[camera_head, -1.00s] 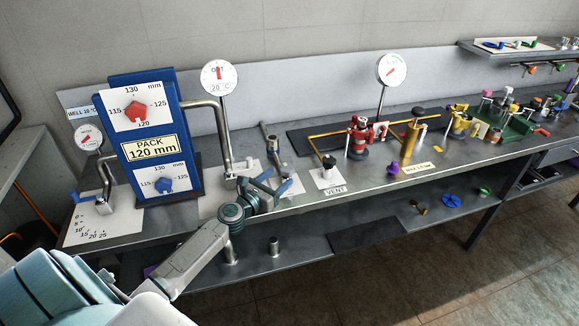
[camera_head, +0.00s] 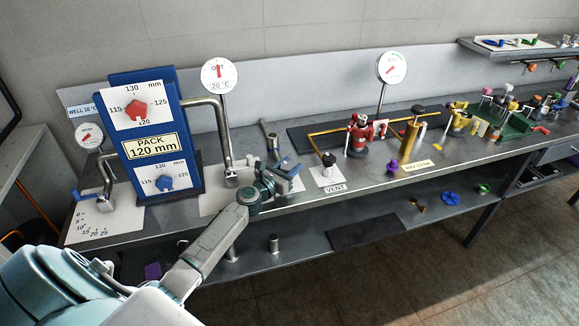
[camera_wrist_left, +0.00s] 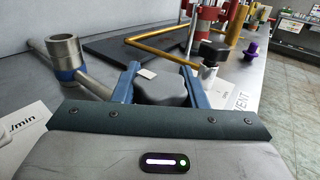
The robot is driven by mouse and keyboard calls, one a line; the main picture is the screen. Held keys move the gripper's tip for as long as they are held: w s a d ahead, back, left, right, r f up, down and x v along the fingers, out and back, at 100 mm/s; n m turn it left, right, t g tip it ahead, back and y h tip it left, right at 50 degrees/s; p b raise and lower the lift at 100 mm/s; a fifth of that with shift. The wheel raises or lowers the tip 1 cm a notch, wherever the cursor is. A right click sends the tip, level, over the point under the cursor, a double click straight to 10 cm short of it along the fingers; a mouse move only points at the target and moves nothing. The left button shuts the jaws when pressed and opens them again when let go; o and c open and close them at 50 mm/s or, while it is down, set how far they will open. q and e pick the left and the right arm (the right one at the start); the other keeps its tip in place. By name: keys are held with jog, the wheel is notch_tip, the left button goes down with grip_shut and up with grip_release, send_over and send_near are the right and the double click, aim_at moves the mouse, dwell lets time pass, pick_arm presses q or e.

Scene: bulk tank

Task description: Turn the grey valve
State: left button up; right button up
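My right gripper is out of view.
The blue gauge panel (camera_head: 151,147) and the bent spout pipe (camera_head: 222,130) stand to the left. The black-topped vent stopper (camera_head: 328,162) is close on the right. Red and gold fittings (camera_head: 358,135) lie beyond it. A lower shelf (camera_head: 320,240) runs underneath.

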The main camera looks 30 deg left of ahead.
pick_arm(q)
jog(key=shift+c, duration=0.7)
